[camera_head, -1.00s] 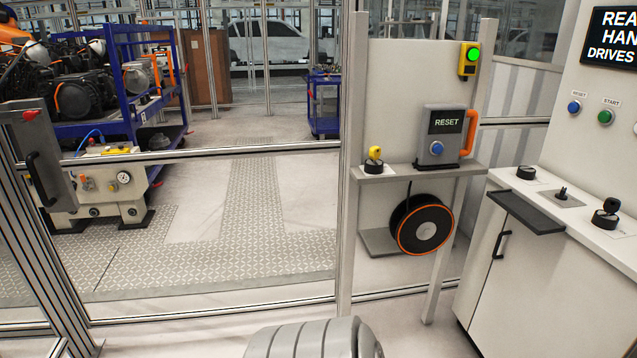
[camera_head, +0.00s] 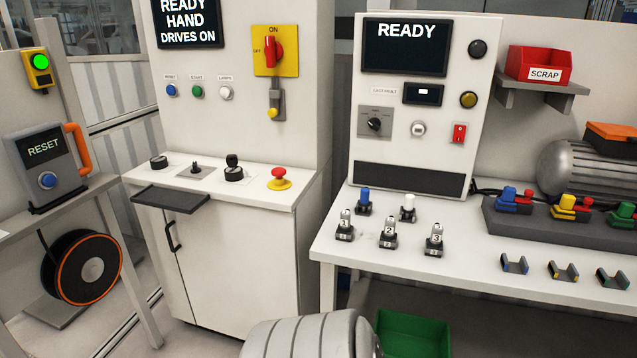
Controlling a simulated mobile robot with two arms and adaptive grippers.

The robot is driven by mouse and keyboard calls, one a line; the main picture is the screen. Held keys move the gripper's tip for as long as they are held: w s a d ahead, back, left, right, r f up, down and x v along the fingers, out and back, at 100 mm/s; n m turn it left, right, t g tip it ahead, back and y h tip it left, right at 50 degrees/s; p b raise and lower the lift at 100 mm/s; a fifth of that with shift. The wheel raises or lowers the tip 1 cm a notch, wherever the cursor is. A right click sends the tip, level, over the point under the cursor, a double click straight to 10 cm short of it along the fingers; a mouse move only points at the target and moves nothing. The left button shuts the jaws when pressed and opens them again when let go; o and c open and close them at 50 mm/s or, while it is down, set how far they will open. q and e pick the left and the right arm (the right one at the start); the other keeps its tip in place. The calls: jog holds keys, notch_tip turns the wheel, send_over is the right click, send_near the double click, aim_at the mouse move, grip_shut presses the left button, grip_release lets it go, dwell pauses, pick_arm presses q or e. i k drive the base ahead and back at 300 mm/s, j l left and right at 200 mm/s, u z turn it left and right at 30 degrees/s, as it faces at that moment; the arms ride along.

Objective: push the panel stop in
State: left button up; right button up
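The panel stop (camera_head: 279,178) is a red mushroom button on a yellow base. It sits on the white desk top of the control cabinet (camera_head: 232,255), near its right front corner. Its red head stands up above the base; I cannot tell its exact depth. No gripper shows in the head view, so neither is seen near the stop. A grey rounded part of my own body shows at the bottom middle. Nothing hides the stop.
Black knobs (camera_head: 233,170) stand left of the stop, and a dark shelf (camera_head: 171,199) juts from the cabinet front. A white workbench (camera_head: 470,262) with small parts is to the right, with a green bin (camera_head: 412,334) below. The RESET box (camera_head: 46,165) is at left.

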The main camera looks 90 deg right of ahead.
aim_at(279, 173)
jog(key=z, duration=2.5)
